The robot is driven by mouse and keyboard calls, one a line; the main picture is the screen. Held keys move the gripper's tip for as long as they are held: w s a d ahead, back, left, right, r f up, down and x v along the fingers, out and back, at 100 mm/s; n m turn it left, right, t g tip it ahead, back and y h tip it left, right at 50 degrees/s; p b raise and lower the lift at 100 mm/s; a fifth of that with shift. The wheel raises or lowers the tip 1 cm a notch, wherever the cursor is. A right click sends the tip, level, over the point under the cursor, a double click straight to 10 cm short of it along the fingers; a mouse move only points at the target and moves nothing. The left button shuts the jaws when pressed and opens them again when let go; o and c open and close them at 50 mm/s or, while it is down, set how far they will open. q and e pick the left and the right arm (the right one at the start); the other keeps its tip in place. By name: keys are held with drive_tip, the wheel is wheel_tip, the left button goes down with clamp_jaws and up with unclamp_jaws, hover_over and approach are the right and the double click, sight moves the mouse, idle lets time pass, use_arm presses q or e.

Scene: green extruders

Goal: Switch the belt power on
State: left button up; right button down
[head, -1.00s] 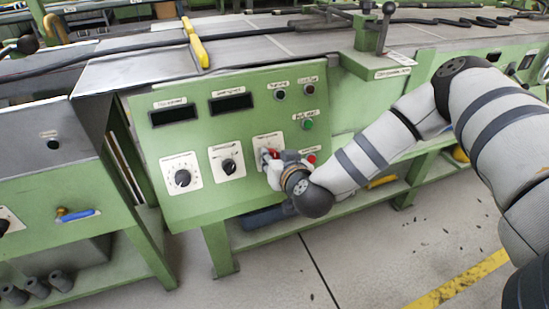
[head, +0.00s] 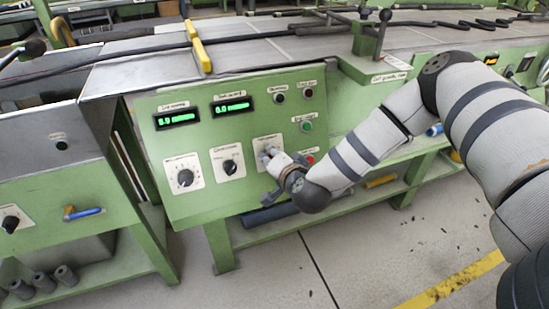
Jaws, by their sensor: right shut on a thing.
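The green control panel (head: 235,190) fills the middle of the head view. My right gripper (head: 269,154) is at the panel's right-hand white switch plate (head: 262,143), shut on the rotary switch there; the gripper hides most of the switch. Two displays above are lit green, the left display (head: 177,119) and the right display (head: 232,107). Two black dials, the left dial (head: 185,178) and the middle dial (head: 230,167), sit left of the gripper. My left gripper is not in view.
A green button (head: 306,127) and a red button (head: 309,160) sit close to the right gripper. A blue-handled valve (head: 84,213) is on the left cabinet. Floor in front is clear.

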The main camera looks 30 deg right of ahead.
drive_tip(key=shift+m, duration=1.7)
drive_tip(key=c, duration=1.3)
unclamp_jaws()
drive_tip(key=v, duration=1.2)
drive_tip(key=shift+r, duration=0.1)
